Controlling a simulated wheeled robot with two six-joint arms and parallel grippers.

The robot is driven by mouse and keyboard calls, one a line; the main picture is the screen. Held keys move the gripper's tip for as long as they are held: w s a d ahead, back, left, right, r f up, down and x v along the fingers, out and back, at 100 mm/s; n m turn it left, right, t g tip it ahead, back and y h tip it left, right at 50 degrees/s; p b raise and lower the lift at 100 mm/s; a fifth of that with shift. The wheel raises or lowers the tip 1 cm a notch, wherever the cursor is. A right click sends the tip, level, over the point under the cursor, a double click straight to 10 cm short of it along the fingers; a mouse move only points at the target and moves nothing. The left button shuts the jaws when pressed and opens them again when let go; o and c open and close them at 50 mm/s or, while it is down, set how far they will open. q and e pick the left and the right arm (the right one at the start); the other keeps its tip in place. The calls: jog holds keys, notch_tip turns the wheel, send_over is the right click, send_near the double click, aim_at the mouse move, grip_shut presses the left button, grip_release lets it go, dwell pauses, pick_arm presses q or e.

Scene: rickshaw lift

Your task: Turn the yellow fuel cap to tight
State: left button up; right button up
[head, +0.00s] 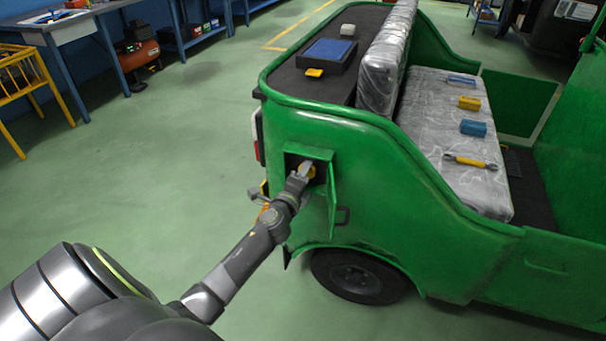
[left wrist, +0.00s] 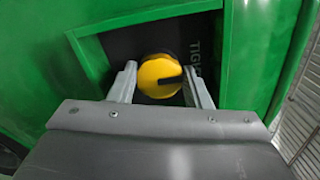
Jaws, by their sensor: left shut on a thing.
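The yellow fuel cap (left wrist: 160,76) sits in a dark recess in the green rickshaw's rear side. A dark notch on the cap points to the right, toward light lettering (left wrist: 196,62) on the recess that is partly hidden and reads like "TIGH". My left gripper (left wrist: 160,88) has a finger on each side of the cap and is shut on it. In the head view my left gripper (head: 301,172) reaches into the recess, and a bit of the yellow cap (head: 311,172) shows beside the fingers. My right gripper is not in view.
The open green flap (head: 332,205) hangs beside the recess at right. The rickshaw body (head: 400,210) carries a plastic-covered seat (head: 445,130) with tools and small boxes on it. A yellow stand (head: 35,90) and a workbench (head: 60,25) are at the far left. The floor at left is clear.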

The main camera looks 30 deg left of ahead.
pick_arm(q)
jog(key=o, duration=0.9)
jog(key=shift+o, duration=0.5)
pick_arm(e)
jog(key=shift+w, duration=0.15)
pick_arm(q)
jog(key=v, duration=1.7)
jog(key=shift+s+d, duration=0.15)
jog(key=shift+s, duration=0.05)
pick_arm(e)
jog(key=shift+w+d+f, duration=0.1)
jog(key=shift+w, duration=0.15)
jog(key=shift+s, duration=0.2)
